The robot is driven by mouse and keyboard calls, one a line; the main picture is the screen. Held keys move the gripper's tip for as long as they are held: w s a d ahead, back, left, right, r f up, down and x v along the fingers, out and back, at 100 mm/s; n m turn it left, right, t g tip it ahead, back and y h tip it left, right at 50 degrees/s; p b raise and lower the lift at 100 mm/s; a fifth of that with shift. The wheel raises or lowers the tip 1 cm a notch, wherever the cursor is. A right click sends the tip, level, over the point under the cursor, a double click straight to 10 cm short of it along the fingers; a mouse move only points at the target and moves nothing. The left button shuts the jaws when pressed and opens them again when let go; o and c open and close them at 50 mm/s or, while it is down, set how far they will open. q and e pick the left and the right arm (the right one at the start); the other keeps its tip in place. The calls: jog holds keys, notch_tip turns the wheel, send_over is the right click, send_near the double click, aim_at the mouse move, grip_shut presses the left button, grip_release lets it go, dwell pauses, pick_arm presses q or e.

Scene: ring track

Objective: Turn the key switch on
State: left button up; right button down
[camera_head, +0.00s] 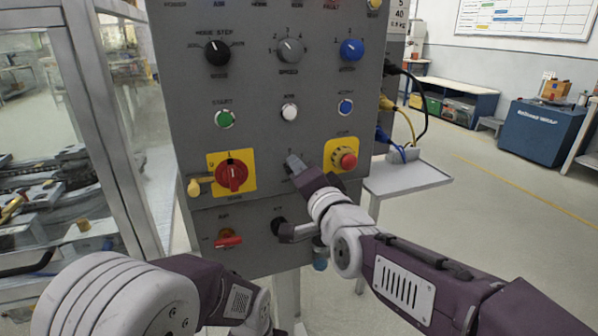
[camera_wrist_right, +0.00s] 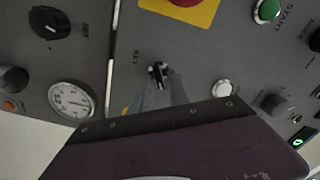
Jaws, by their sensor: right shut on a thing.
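The key switch (camera_wrist_right: 157,70) is a small dark key in the grey panel, beside the KEY label in the right wrist view. My right gripper (camera_wrist_right: 160,80) has its two grey fingers closed on the key, one on each side. In the head view my right gripper (camera_head: 292,163) reaches the panel between the red rotary switch and the red emergency button, and its fingers hide the key. The key's exact angle is hard to tell. My left arm comes in at the lower left of the head view, but its gripper fingers do not show.
Close by on the control panel (camera_head: 262,75) are the red rotary switch (camera_head: 231,176) with a yellow tag, the red emergency button (camera_head: 345,160) and a white button (camera_head: 289,112). A round gauge (camera_wrist_right: 71,99) sits lower. A side shelf (camera_head: 408,178) stands right; glass-walled equipment stands left.

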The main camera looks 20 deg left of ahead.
jog(key=c, duration=1.5)
grip_release()
jog(key=shift+c, duration=0.2)
jog(key=p+v, duration=0.1)
jog(key=v, duration=0.8)
jog(key=shift+d, duration=0.1)
